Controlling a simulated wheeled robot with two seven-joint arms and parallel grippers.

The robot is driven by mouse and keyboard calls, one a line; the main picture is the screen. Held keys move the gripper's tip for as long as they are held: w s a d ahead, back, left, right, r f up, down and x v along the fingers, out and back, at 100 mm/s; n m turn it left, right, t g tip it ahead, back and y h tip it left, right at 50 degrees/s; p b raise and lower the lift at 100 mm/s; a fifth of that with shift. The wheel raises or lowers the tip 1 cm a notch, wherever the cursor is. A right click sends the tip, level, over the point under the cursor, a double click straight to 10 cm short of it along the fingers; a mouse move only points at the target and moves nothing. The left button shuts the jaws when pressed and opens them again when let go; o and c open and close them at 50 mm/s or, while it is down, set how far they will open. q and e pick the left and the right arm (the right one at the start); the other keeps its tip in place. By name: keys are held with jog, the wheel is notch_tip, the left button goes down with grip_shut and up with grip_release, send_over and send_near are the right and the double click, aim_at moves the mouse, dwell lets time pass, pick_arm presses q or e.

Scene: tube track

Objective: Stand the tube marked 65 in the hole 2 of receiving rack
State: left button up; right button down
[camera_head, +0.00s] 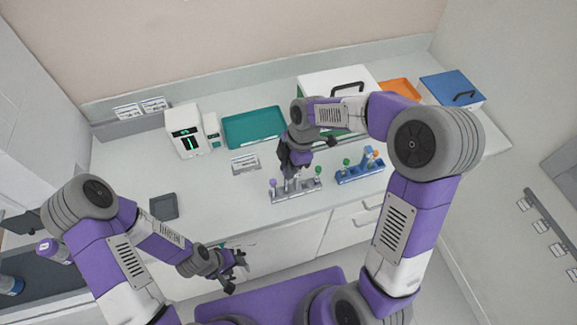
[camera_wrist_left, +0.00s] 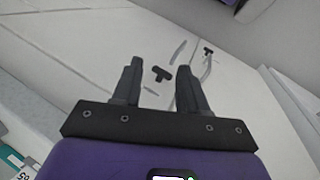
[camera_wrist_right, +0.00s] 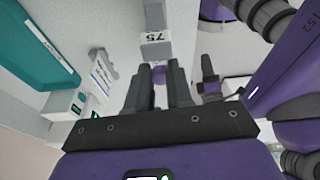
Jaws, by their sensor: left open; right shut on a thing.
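My right gripper (camera_head: 290,172) is shut on a tube, just above the grey rack (camera_head: 297,191); the tube is mostly hidden behind the fingers and its mark cannot be read. In the right wrist view a purple patch shows between the fingers (camera_wrist_right: 158,88), with a white plate marked 75 (camera_wrist_right: 155,38) beyond. The grey rack bears a purple-capped tube (camera_head: 273,183) at its left and a green-capped one (camera_head: 318,170) at its right. A blue rack (camera_head: 358,176) with several capped tubes stands to its right. My left gripper (camera_head: 238,267) is open and empty, in front of the counter.
A teal tray (camera_head: 253,127), a white device (camera_head: 185,131), an orange tray (camera_head: 399,91) and a blue-lidded box (camera_head: 452,88) stand behind. A small label stand (camera_head: 245,164) is left of my right gripper. A dark pad (camera_head: 163,207) lies on otherwise clear counter at left.

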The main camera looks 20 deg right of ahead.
jog(key=shift+f+b, duration=0.4)
jog(key=shift+f, duration=0.15)
dwell(0.4)
jog(key=shift+a+p+v, duration=0.25)
jog(key=shift+p+v, duration=0.5)
jog(key=shift+v, duration=0.25)
jog(key=shift+r, duration=0.1)
jog(key=shift+f+b, duration=0.55)
jog(key=shift+f, duration=0.05)
dwell(0.4)
jog(key=shift+f+b, duration=0.35)
jog(key=shift+f, duration=0.1)
dwell(0.3)
